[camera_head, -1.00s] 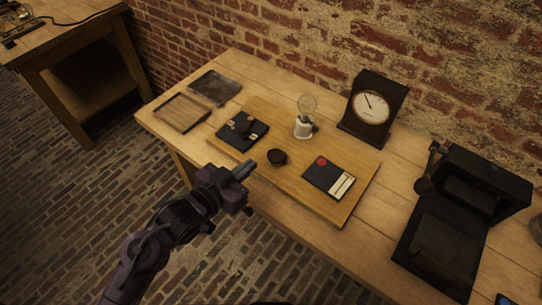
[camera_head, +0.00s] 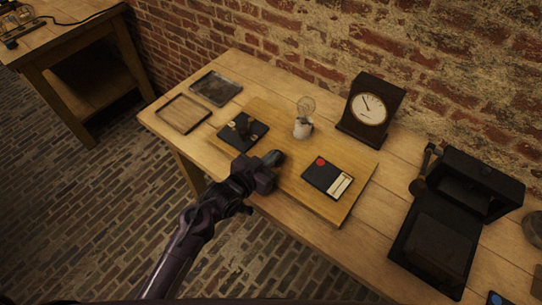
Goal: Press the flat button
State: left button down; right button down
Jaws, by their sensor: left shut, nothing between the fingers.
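My left gripper (camera_head: 271,159) is shut and empty, its fingertips over the wooden board where a small round black button-like piece stands. The fingers cover most or all of that piece, and I cannot tell whether they touch it. To its right, a flat black panel (camera_head: 319,185) lies on the board, with a red round spot (camera_head: 321,161) at its upper left and a pale strip (camera_head: 341,185). To its left is a black plate with small metal parts (camera_head: 240,131). My right gripper is not in view.
The wooden board (camera_head: 339,212) lies on a wooden table (camera_head: 393,183). A glass bulb on a white base (camera_head: 303,127) and a dark dial clock (camera_head: 369,108) stand behind. Two trays (camera_head: 183,114) lie left, and a black machine (camera_head: 434,248) stands right.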

pick_arm(q)
jog(key=shift+f, duration=0.2)
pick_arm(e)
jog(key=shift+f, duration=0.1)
